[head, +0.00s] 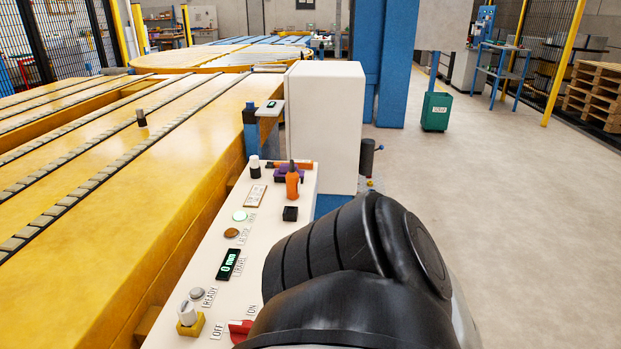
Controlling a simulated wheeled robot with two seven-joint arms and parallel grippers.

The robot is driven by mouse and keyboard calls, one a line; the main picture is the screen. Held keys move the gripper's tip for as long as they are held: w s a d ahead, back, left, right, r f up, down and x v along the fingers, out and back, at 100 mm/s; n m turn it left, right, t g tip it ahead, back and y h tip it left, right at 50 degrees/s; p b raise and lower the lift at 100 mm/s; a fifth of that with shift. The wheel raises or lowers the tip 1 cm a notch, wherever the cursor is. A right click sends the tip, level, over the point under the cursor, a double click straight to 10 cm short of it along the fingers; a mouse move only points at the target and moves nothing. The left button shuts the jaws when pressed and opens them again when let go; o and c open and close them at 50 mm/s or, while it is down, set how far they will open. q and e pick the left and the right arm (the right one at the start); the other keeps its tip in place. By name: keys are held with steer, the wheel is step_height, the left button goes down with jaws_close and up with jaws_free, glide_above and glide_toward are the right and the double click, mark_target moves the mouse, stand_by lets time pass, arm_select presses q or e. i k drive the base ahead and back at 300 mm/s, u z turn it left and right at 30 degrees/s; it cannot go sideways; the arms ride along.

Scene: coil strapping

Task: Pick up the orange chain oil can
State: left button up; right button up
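The orange chain oil can (292,185) stands upright near the far end of the sloping white control panel. It has an orange body and a dark spout on top. A purple item lies close behind it and a small black block in front of it. A large black link of my own arm fills the lower middle of the head view, nearer than the can and to its right. It covers part of the panel but not the can. Neither of my grippers shows in this view.
The white control panel (210,290) carries buttons, a display (229,264) and a red switch (240,327). A tall white cabinet (325,125) stands behind the can. The yellow conveyor (120,215) runs along the left. Open floor lies to the right.

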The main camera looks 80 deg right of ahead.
mark_target(293, 182)
steer(key=z, duration=2.45)
steer(key=k, duration=0.5)
steer(key=z, duration=1.35)
steer(key=i, duration=2.1)
steer(key=u, duration=3)
